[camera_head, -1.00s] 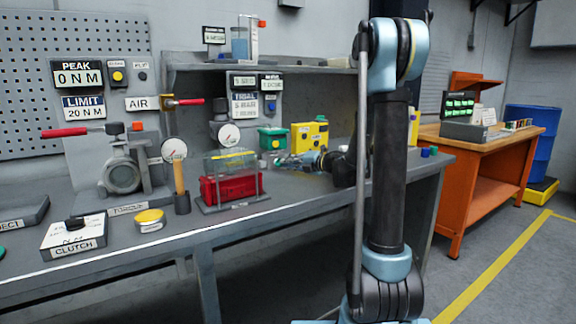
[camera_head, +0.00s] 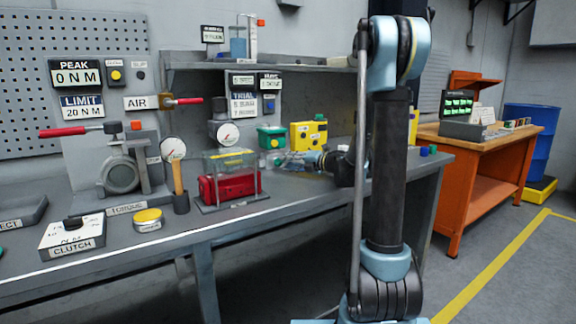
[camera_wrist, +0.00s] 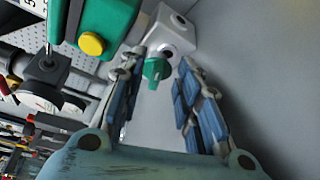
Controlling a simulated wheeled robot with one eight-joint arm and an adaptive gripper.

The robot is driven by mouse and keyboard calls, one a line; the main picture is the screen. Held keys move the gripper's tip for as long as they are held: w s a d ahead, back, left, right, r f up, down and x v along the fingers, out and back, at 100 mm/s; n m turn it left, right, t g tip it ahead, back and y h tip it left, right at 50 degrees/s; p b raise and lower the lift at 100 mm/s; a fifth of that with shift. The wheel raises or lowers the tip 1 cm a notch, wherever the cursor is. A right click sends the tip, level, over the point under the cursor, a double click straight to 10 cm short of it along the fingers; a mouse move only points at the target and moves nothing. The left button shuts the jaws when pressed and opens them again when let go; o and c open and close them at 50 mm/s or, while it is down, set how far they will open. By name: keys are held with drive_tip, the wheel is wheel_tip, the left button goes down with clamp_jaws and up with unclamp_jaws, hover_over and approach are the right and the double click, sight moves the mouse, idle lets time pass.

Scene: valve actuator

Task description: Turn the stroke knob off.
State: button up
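A small green knob (camera_wrist: 156,70) sits on the face of a pale grey box (camera_wrist: 172,34) in the wrist view. No lettering that names the knob is readable. My gripper (camera_wrist: 160,66) is open, with one finger on each side of the knob. The knob shows in the gap near the fingertips, and I cannot tell whether either finger touches it. In the head view my gripper (camera_head: 292,159) reaches left over the bench, below a green box (camera_head: 271,136). The knob is too small to make out clearly there.
A green housing with a yellow button (camera_wrist: 92,43) is close to the left finger in the wrist view. In the head view, a yellow box (camera_head: 308,134) stands behind my gripper. A caged red case (camera_head: 231,185) and a dial gauge (camera_head: 228,134) are to its left.

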drive_tip(key=v, duration=1.1)
drive_tip(key=shift+f, duration=0.1)
